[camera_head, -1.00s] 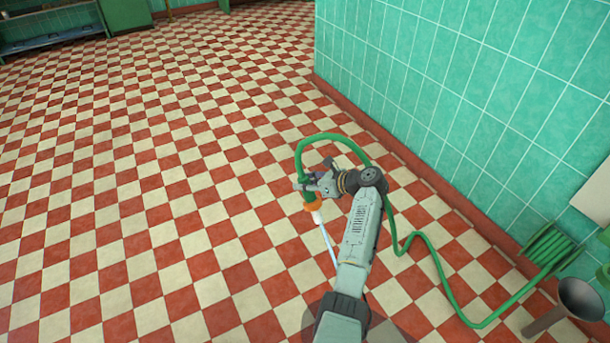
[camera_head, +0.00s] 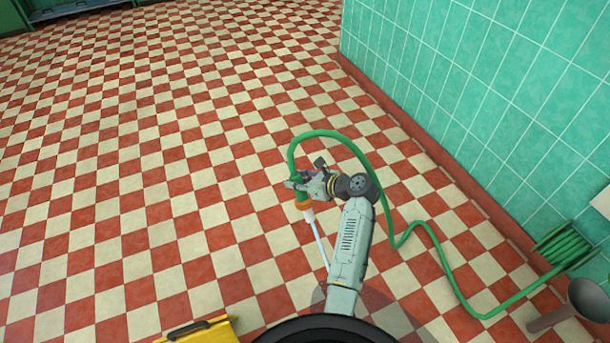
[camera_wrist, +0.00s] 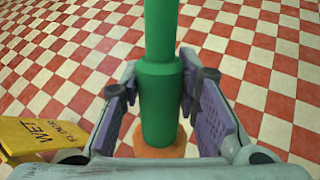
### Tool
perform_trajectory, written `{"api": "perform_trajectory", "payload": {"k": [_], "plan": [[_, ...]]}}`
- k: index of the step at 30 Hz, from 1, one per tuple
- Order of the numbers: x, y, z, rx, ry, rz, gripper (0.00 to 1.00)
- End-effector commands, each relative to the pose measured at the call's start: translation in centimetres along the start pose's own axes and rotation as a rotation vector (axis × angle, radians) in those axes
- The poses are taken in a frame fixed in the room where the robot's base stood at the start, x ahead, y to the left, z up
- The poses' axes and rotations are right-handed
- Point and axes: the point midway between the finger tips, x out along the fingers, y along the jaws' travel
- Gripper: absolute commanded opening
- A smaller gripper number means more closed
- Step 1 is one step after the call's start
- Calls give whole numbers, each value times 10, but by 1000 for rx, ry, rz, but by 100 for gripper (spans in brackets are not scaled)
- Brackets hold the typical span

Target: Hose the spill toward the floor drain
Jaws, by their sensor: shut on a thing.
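My gripper (camera_head: 304,188) is shut on the green hose nozzle, with a purple-padded finger on each side of it in the wrist view (camera_wrist: 160,105). The hose nozzle (camera_head: 302,197) has an orange collar and a white tip, and points down toward the floor. A pale blue-white stream of water (camera_head: 319,242) runs from the tip down toward my base. The green hose (camera_head: 345,143) arches over my gripper and trails right to a coil on the wall. I cannot make out the spill or the floor drain in these views.
A yellow wet-floor sign (camera_head: 205,331) is at the bottom edge near my base, and also at lower left in the wrist view (camera_wrist: 40,138). The hose reel (camera_head: 563,249) and a dark funnel-like object (camera_head: 585,298) are at right by the green tiled wall (camera_head: 470,90). The checkered floor (camera_head: 130,150) at left is clear.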

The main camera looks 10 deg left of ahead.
Motion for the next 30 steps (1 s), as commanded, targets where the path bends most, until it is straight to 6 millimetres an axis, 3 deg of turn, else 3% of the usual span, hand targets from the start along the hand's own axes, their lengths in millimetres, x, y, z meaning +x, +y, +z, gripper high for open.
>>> {"api": "perform_trajectory", "payload": {"k": [30], "plan": [[30, 110, -1, -2, -1, 1, 5]]}}
